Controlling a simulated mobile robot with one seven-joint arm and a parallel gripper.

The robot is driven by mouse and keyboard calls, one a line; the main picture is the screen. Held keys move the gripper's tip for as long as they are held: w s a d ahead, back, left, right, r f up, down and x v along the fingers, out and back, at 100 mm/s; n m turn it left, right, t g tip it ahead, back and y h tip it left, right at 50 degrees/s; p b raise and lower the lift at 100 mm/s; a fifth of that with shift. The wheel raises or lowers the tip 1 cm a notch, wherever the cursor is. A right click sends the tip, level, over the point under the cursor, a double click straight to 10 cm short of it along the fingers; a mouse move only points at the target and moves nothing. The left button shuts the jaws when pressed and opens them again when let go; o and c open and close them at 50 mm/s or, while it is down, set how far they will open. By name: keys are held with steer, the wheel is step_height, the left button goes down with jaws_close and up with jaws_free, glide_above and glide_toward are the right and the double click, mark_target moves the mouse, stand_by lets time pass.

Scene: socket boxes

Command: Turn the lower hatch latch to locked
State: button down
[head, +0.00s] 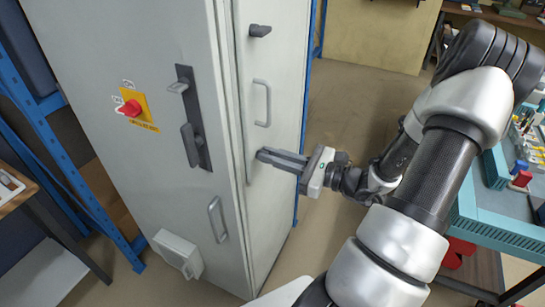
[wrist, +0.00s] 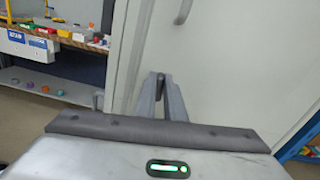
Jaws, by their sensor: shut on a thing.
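The tall grey cabinet (head: 170,60) has a hatch (head: 275,60) on its narrow right side. The upper hatch latch (head: 260,30) is a dark knob pointing right, near the hatch top. A grey pull handle (head: 267,103) sits below it; its lower end shows in the wrist view (wrist: 185,12). My gripper (head: 264,154) reaches in from the right, below that handle. Its fingertips (wrist: 162,80) are closed on the lower hatch latch (wrist: 162,77) against the hatch face. The fingers hide most of the latch, so its angle cannot be told.
The cabinet front carries a red rotary switch (head: 131,108), a dark lever handle (head: 191,145) and another pull handle (head: 217,219). A teal workbench (head: 500,231) stands at right, near my arm. Bare floor (head: 345,115) lies beyond the hatch.

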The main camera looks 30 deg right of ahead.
steer(key=n+b, duration=0.3)
steer(key=n, duration=0.1)
steer(key=f+n+b, duration=0.1)
steer(key=n+b, duration=0.5)
steer(key=n, duration=0.1)
steer(key=shift+s+a+f+n+b, duration=0.15)
steer(key=shift+s+a+n+b, duration=0.1)
steer(key=shift+a+n+b, duration=0.1)
steer(key=n+b, duration=0.3)
steer(key=shift+f+b, duration=0.1)
steer(key=shift+b, duration=0.25)
steer(key=shift+n+b, duration=0.75)
steer(key=shift+b, duration=0.2)
steer(key=shift+r, duration=0.2)
steer(key=c, duration=1.8)
jaws_free()
steer(key=shift+c, duration=0.2)
